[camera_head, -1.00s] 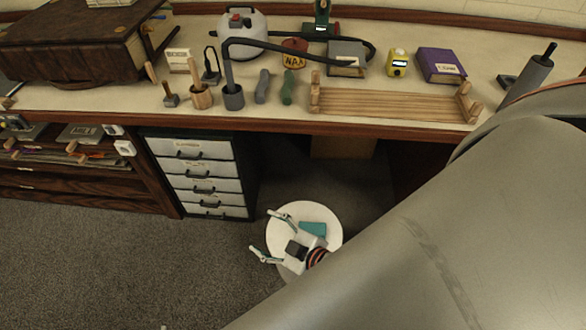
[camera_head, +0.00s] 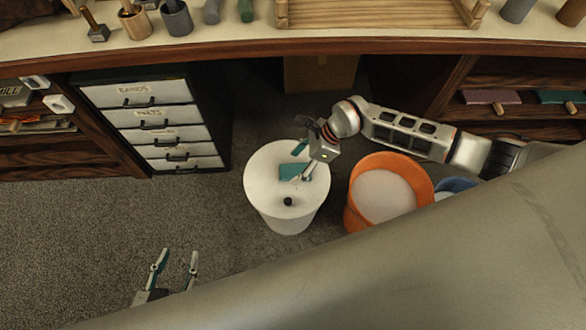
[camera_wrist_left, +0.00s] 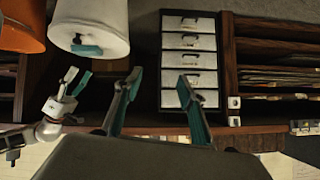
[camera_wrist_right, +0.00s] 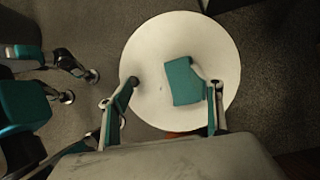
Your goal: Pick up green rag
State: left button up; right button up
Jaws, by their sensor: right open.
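The green rag (camera_head: 295,172) is a flat teal piece lying on the white round top of the bin-like stand (camera_head: 263,188). In the right wrist view the rag (camera_wrist_right: 183,82) lies between and just beyond the fingertips, nearer the right finger. My right gripper (camera_head: 303,163) is open over the stand, with its fingers close to the rag; whether one touches it I cannot tell. My left gripper (camera_head: 176,258) is open and empty at lower left, away from the stand. In the left wrist view the rag (camera_wrist_left: 87,50) shows small on the stand.
An orange bucket (camera_head: 352,205) stands close right of the stand, with a blue one (camera_head: 456,185) beyond. A white drawer cabinet (camera_head: 155,118) and the bench edge (camera_head: 300,46) are behind. A small dark knob (camera_head: 288,201) shows over the stand top. Carpet at left is clear.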

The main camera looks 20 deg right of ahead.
aim_at(296, 170)
jog(key=shift+n+h, duration=0.4)
jog(key=shift+h, duration=0.3)
jog(key=d, duration=0.1)
jog(key=w+d+f, duration=0.1)
jog(key=d+f, duration=0.1)
jog(key=d, duration=0.1)
jog(key=shift+w, duration=0.3)
jog(key=shift+f+b, duration=0.3)
jog(key=b+x, duration=0.2)
jog(key=x, duration=0.4)
jog(key=shift+w+a+f, duration=0.15)
jog(key=shift+w+f, duration=0.05)
jog(key=shift+f, duration=0.1)
jog(key=shift+w+a+f, duration=0.1)
jog(key=shift+w+r, duration=0.15)
jog(key=shift+r, duration=0.05)
jog(key=c, duration=0.8)
